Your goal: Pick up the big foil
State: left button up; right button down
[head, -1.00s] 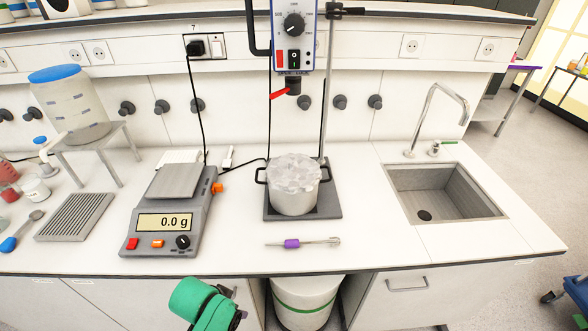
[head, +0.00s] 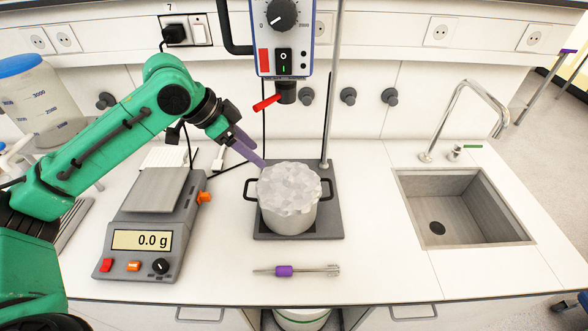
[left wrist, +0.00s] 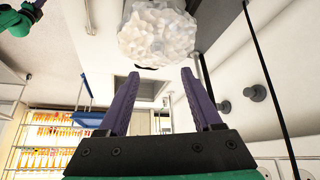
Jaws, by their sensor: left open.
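The big foil (head: 288,188) is a pale, crumpled mass heaped on top of a metal pot (head: 287,225) with two black handles. It also shows at the top of the left wrist view (left wrist: 157,32). My left gripper (head: 258,163) has purple fingers and reaches from the left, its tips close to the foil's upper left edge. In the left wrist view its fingers (left wrist: 155,78) are spread with nothing between them, and the foil lies beyond the tips. I cannot tell whether a finger touches the foil. My right gripper is not in view.
The pot stands on a dark stirrer base (head: 330,226) with an upright rod (head: 333,90). A stirrer motor (head: 283,35) hangs above. A scale (head: 150,225) is under my left arm. A purple-handled tool (head: 285,271) lies in front; a sink (head: 460,205) is right.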

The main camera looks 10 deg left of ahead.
pick_arm(q)
jog(key=p, duration=0.3)
send_near(287, 177)
jog(key=shift+s+d+f, duration=0.1)
jog(key=shift+d+f, duration=0.2)
jog(key=shift+f, duration=0.2)
jog(key=shift+d+f, duration=0.25)
jog(key=shift+f, duration=0.25)
jog(key=p+x, duration=0.1)
jog(key=x, duration=0.2)
jog(key=w+p+x, duration=0.1)
jog(key=p+x, duration=0.1)
jog(key=x, duration=0.1)
jog(key=shift+a+r, duration=0.1)
jog(key=shift+w+f, duration=0.1)
jog(key=shift+f, duration=0.25)
jog(key=shift+d+f, duration=0.1)
jog(key=shift+d, duration=0.1)
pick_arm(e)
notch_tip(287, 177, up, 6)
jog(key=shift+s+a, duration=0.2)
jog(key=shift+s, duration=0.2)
pick_arm(q)
grip_shut()
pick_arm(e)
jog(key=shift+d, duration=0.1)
